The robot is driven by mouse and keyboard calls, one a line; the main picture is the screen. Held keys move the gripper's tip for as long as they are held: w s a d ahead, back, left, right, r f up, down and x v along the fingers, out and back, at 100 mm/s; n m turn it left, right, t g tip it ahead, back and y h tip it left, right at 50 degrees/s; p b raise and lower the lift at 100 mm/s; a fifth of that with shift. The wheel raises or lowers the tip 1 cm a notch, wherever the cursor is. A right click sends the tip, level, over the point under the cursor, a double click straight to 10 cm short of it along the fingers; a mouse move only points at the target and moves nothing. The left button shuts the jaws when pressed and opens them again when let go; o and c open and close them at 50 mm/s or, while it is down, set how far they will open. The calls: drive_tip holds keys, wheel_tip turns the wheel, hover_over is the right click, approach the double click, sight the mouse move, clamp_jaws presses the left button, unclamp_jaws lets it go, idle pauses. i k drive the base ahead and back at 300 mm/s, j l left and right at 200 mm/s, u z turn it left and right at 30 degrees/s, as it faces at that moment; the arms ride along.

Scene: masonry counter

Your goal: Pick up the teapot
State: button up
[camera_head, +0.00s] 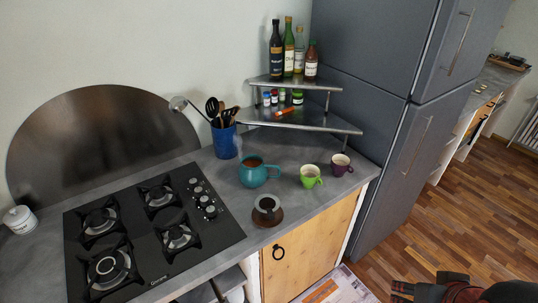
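The teapot appears to be the round teal pot (254,175) on the grey counter, right of the stove. Its top is open, showing a brown inside, and a looped teal part sticks out on its right side. My gripper (400,291) is at the bottom right edge, dark with red parts, over the floor and well away from the pot. Its fingers are too small and cut off to tell whether they are open.
A green cup (310,178) and a purple cup (340,165) stand right of the pot. A dark ring-shaped item on a brown round base (267,211) is in front. A blue utensil holder (225,141) stands behind left. A corner shelf (325,122) with bottles rises behind.

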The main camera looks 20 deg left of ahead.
sight(253, 173)
drive_tip(key=i+l+u, duration=0.2)
drive_tip(key=i, duration=0.3)
drive_tip(key=i+l+u, duration=0.2)
drive_tip(key=i, duration=0.25)
drive_tip(key=i+l+u, duration=0.2)
drive_tip(key=i+l, duration=0.15)
drive_tip(key=i, duration=0.1)
